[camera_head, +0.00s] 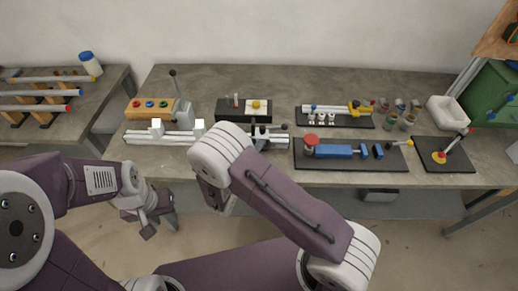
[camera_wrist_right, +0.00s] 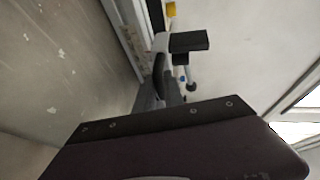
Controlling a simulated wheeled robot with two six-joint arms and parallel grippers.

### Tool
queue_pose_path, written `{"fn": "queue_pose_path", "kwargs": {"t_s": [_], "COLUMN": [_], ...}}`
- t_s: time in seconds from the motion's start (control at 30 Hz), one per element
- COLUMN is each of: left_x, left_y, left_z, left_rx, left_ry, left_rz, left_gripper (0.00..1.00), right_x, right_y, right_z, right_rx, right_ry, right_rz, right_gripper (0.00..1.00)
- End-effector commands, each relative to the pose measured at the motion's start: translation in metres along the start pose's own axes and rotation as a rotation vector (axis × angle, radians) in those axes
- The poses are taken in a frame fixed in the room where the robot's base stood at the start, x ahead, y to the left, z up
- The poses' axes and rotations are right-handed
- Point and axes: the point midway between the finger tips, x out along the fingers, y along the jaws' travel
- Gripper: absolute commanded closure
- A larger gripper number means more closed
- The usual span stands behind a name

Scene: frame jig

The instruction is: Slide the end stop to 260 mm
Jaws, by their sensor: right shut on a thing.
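A pale rail (camera_head: 160,139) runs along the bench's front left edge, with white blocks (camera_head: 199,126) on it. Its middle is hidden behind my right arm in the head view. Dark fittings (camera_head: 262,134) show on the rail's right part. My right gripper (camera_wrist_right: 163,82) is hidden in the head view. In the right wrist view it is shut on a small part beside the rail (camera_wrist_right: 128,30), apparently the end stop; its outline is partly hidden. A black block (camera_wrist_right: 188,41) shows close by. No scale reading is legible. My left gripper (camera_head: 160,226) is open and empty, in front of the bench.
Behind the rail are a wooden button box (camera_head: 150,107), a lever stand (camera_head: 182,108) and a dark tray (camera_head: 243,109). A dark board with a blue vise (camera_head: 335,151) lies to the right. A white bin (camera_head: 447,112) stands further right. Free floor lies before the bench.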

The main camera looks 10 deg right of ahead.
Motion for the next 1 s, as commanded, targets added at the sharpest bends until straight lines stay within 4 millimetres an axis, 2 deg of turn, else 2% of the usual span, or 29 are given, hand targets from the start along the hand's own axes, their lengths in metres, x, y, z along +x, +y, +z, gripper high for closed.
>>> {"fn": "queue_pose_path", "kwargs": {"t_s": [0.17,0.37,0.4,0.47,0.8,0.87,1.0], "left_x": [-0.012,-0.009,-0.009,-0.009,-0.009,-0.009,-0.009], "left_y": [0.0,0.0,0.0,0.0,0.0,0.0,0.0], "left_z": [-0.001,-0.001,-0.001,-0.001,-0.001,-0.001,-0.001], "left_rx": [0.0,0.0,0.0,0.0,0.0,0.0,0.0], "left_ry": [0.0,0.0,0.0,0.0,0.0,0.0,0.0], "left_rz": [0.0,0.0,0.0,0.0,0.0,0.0,0.0], "left_gripper": [0.66,0.66,0.66,0.66,0.66,0.66,0.66], "right_x": [-0.003,-0.003,-0.003,-0.003,-0.004,-0.01,-0.034], "right_y": [-0.001,0.003,0.003,0.003,0.001,0.001,0.001], "right_z": [0.005,0.005,0.005,0.005,0.006,0.006,0.007], "right_rx": [-0.005,-0.005,-0.005,-0.004,-0.002,-0.001,-0.002], "right_ry": [-0.001,-0.001,-0.001,-0.001,-0.001,-0.002,-0.006], "right_rz": [0.006,0.006,0.006,0.006,0.002,0.002,0.001], "right_gripper": [1.0,1.0,0.81,0.66,0.66,0.66,0.66]}}
